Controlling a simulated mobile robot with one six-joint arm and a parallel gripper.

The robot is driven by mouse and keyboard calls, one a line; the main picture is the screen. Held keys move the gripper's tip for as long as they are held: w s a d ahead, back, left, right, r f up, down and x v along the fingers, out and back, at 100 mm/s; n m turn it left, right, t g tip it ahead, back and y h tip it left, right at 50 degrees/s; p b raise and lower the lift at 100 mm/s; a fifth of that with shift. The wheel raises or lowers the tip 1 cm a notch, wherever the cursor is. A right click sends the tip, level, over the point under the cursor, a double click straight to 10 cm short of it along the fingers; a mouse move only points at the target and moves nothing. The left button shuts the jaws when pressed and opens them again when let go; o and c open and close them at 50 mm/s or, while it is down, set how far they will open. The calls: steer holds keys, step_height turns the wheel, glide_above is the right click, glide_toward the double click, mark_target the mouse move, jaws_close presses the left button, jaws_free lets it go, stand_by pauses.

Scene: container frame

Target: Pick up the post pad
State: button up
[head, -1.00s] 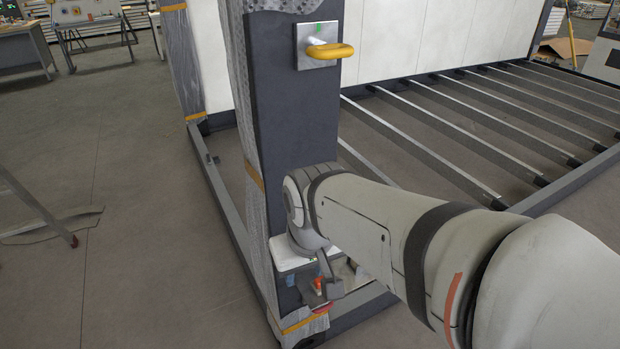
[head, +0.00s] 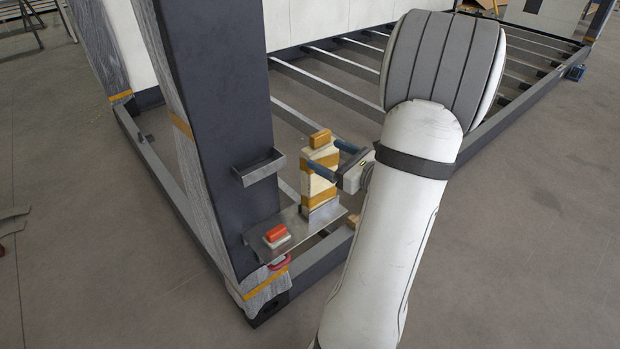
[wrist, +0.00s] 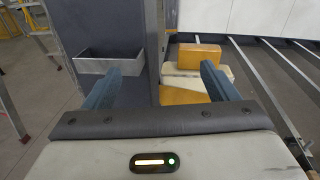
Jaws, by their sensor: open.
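A cream block with yellow-orange bands, which looks like the post pad (head: 321,180), stands upright on a metal shelf (head: 287,243) at the foot of the dark post (head: 215,110). A yellow-orange piece (head: 320,138) sits on its top. My gripper (head: 322,153) is open, its two blue fingers close to the block's upper part. In the wrist view the block (wrist: 195,95) lies right of the middle between my fingers (wrist: 160,70). The right finger overlaps its right part, and the left finger points towards the post. I cannot tell whether a finger touches the block.
A small metal tray (head: 258,167) juts from the post, and the left finger overlaps it in the wrist view (wrist: 110,63). A red-orange piece (head: 275,235) lies on the shelf's front, with a red ring (head: 279,263) below. Metal slats (head: 340,91) run behind the block.

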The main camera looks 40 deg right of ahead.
mark_target(323, 140)
steer(key=w+d, duration=0.1)
steer(key=w, duration=0.1)
steer(key=w+d+f+m+h, duration=0.1)
steer(key=w, duration=0.1)
steer(key=w+d+m+t+h, duration=0.1)
steer(key=w, duration=0.1)
steer(key=shift+w+d+f, duration=0.15)
steer(key=shift+w+d, duration=0.2)
steer(key=shift+d, duration=0.05)
steer(key=shift+c, duration=0.6)
steer(key=c, duration=1.2)
steer(key=shift+c, duration=0.2)
